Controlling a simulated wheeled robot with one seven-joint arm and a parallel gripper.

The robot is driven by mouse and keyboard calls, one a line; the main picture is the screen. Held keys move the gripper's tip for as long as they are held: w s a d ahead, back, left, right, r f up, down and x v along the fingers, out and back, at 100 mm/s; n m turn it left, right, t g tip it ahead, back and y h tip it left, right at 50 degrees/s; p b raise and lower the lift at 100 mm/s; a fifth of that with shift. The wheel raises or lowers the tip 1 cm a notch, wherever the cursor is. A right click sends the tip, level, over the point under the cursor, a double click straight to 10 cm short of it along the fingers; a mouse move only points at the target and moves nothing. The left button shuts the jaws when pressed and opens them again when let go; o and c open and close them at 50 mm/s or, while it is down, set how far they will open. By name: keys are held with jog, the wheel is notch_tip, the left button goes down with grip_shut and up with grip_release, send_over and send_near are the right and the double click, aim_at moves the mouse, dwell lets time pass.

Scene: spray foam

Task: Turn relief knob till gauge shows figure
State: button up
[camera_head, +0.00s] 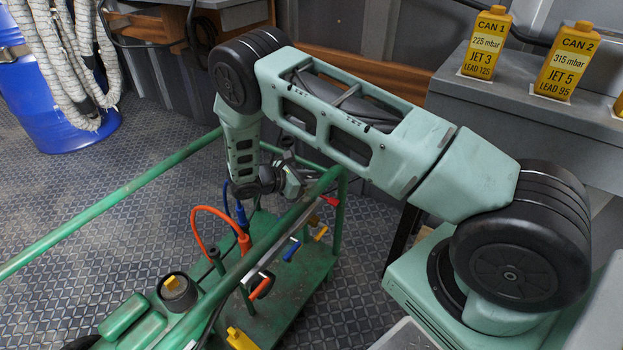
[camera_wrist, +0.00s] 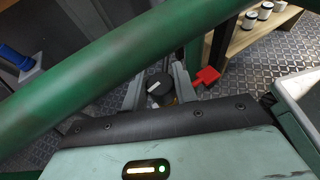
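The black round knob (camera_wrist: 158,86) with a white mark shows in the wrist view, beyond a thick green rail. My gripper (camera_wrist: 158,92) has one grey finger on each side of it. The fingers look spread, with narrow gaps to the knob; contact cannot be made out. In the head view my gripper (camera_head: 291,183) is low beside the green cart rail, and the knob cannot be made out there. No readable gauge face shows. The yellow can 1 (camera_head: 487,43) reads 225 mbar, JET 3, LEAD 125. The yellow can 2 (camera_head: 568,62) reads 315 mbar, JET 5, LEAD 95.
The green rail (camera_wrist: 110,62) crosses close before my wrist. A red lever (camera_wrist: 207,76) stands right of the fingers. The green cart (camera_head: 283,315) carries blue, yellow and orange handles and looping hoses. A grey bench (camera_head: 520,105) holds the cans. A blue drum (camera_head: 62,125) stands far left.

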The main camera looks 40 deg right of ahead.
jog(key=c, duration=0.3)
jog(key=shift+r+n+t+p, duration=0.1)
jog(key=shift+n+t+p, duration=0.2)
jog(key=shift+p, duration=0.15)
jog(key=shift+r+n+t+p, duration=0.1)
jog(key=shift+n+t+p, duration=0.7)
jog(key=shift+t+p, duration=0.25)
jog(key=n+t+p, duration=0.2)
jog(key=shift+n+t+y, duration=0.3)
jog(key=shift+t, duration=0.05)
jog(key=shift+n+t+p, duration=0.4)
jog(key=shift+t+p, duration=0.1)
jog(key=shift+p, duration=0.1)
jog(key=shift+f, duration=0.25)
jog(key=shift+y, duration=0.3)
jog(key=o, duration=1)
jog(key=shift+c, duration=0.2)
